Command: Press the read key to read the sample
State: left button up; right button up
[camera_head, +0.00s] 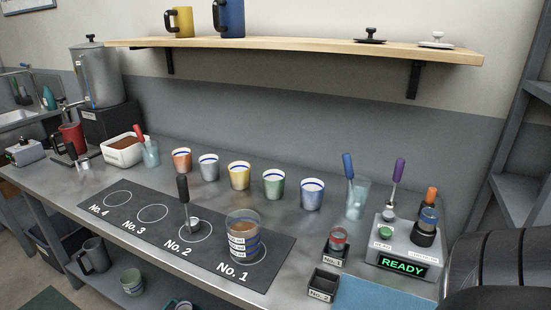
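The grey reader (405,247) stands at the right of the bench, its green display (403,263) showing READY. A green round key (386,232) sits on its top left, above a small label too small to read surely. A small blue-banded cup (428,217) sits in the dark round socket (424,237) at the reader's top right; its contents cannot be made out. Neither of my grippers is in view. A dark rounded part at the bottom right, probably mine, is close to the reader's right side.
Tools with blue (348,166) and purple (398,170) handles stand left of and behind the reader. Holder No. 1 (334,259) has a small red-banded cup; holder No. 2 (323,286) looks empty. A glass (243,222) stands by mat circle No. 1. A wooden shelf (300,46) hangs above.

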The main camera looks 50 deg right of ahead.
aim_at(386, 232)
jog(key=z, duration=2.4)
